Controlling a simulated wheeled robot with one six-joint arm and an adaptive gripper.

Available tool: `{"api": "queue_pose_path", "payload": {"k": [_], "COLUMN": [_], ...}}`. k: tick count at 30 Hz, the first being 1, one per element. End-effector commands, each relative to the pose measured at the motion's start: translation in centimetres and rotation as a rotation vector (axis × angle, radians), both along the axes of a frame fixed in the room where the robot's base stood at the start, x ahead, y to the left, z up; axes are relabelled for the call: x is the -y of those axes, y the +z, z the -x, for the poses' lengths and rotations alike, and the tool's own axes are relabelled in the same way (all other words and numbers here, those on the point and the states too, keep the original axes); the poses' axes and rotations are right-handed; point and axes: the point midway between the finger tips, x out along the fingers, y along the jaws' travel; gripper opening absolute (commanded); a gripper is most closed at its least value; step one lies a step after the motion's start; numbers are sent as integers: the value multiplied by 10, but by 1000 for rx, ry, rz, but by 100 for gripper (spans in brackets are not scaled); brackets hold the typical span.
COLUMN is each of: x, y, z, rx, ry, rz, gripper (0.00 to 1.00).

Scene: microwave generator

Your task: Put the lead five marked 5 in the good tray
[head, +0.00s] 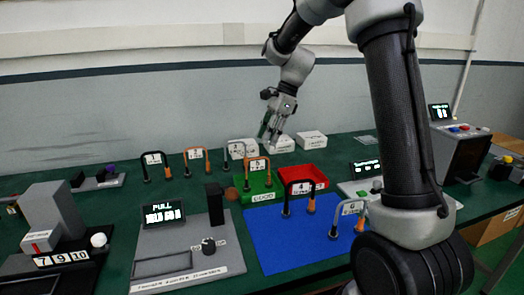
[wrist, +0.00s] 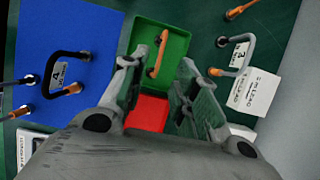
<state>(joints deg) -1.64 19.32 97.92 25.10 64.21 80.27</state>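The orange lead five with its white tag marked 5 (head: 257,166) stands as an arch at the green good tray (head: 263,197). In the wrist view the orange lead (wrist: 157,55) lies within the walls of the green tray (wrist: 178,43), with no finger touching it that I can see. My gripper (head: 268,132) is above and behind the tray in the head view. In the wrist view my gripper (wrist: 162,66) has its fingers spread apart, with nothing held between them. The tag does not show in the wrist view.
A red tray (head: 311,171) adjoins the good tray. Lead 4 (head: 300,188) and lead 6 (head: 352,208) are at the blue mat (head: 283,240). Leads 1 (head: 153,159), 2 (head: 195,154) and 3 (head: 238,150) stand behind. White boxes (head: 312,140) are at the back.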

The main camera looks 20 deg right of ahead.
Motion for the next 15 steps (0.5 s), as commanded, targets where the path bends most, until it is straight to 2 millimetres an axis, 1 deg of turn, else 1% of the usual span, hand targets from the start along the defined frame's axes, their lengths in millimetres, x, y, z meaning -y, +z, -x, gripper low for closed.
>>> {"api": "queue_pose_path", "payload": {"k": [1,3,10,11,13,14,15], "x": [3,6,9,10,14,17,22], "y": [8,15,24,26,35,41,50], "z": [-1,0,2,4,16,24,38], "rx": [4,2,5,12,46,69,107], "ry": [-2,-1,7,16,63,97,154], "rz": [0,-1,1,4,20,31,50], "gripper": [30,30,30,30,30,30,30]}}
